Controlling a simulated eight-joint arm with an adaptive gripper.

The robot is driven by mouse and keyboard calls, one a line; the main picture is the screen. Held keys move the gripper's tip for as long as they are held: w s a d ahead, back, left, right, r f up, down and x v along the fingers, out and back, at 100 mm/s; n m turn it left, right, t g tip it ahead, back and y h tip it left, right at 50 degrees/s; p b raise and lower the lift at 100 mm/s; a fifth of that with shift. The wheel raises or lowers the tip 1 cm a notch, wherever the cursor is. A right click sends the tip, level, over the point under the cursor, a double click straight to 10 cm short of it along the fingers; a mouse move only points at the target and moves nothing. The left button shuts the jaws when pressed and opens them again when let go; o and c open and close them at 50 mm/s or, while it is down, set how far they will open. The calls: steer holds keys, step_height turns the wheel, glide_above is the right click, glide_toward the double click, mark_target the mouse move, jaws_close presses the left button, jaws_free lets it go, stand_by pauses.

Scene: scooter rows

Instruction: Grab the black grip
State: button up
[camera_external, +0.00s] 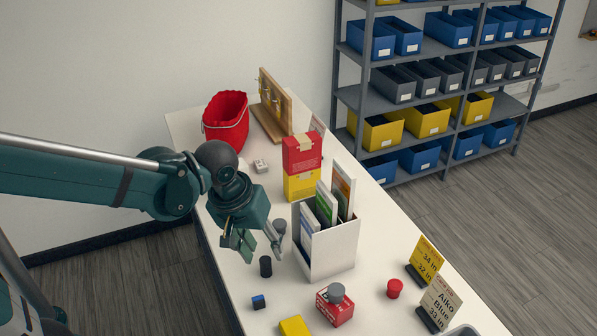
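A small black cylinder (265,267), which looks like the black grip, stands upright on the white table near its left edge. My gripper (261,251) is above the table, just above and behind this cylinder in the picture. Its green fingers are spread apart and I see nothing between them. I cannot tell the exact height of the fingertips over the table. A dark grey cylinder (279,227) stands close to the gripper's right finger and is partly hidden.
A white file box (333,252) with booklets stands just right of the gripper. A red bucket (226,122) stands behind.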

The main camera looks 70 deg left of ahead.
mark_target(266, 261)
steer(key=w+a+f+n+g, duration=0.1)
steer(key=a+f+n, duration=0.1)
steer(key=a+f, duration=0.1)
steer(key=w+a+f+n+g, duration=0.1)
steer(key=a+f+n, duration=0.2)
steer(key=f, duration=0.3)
steer(key=w+a+f+n+g+b, duration=0.1)
steer(key=a+f+n, duration=0.2)
steer(key=a+f, duration=0.1)
steer(key=shift+w+a+f+h, duration=0.15)
steer(key=shift+w+a+h, duration=0.25)
steer(key=shift+a, duration=0.15)
steer(key=shift+a+f+n, duration=0.25)
steer(key=shift+f+n, duration=0.05)
steer(key=shift+f, duration=0.05)
steer(key=shift+f, duration=1.3)
steer(key=shift+f, duration=0.1)
steer(key=shift+w+d+f, duration=0.1)
steer(key=shift+w+f, duration=0.05)
steer(key=shift+f, duration=2.35)
steer(key=c, duration=1)
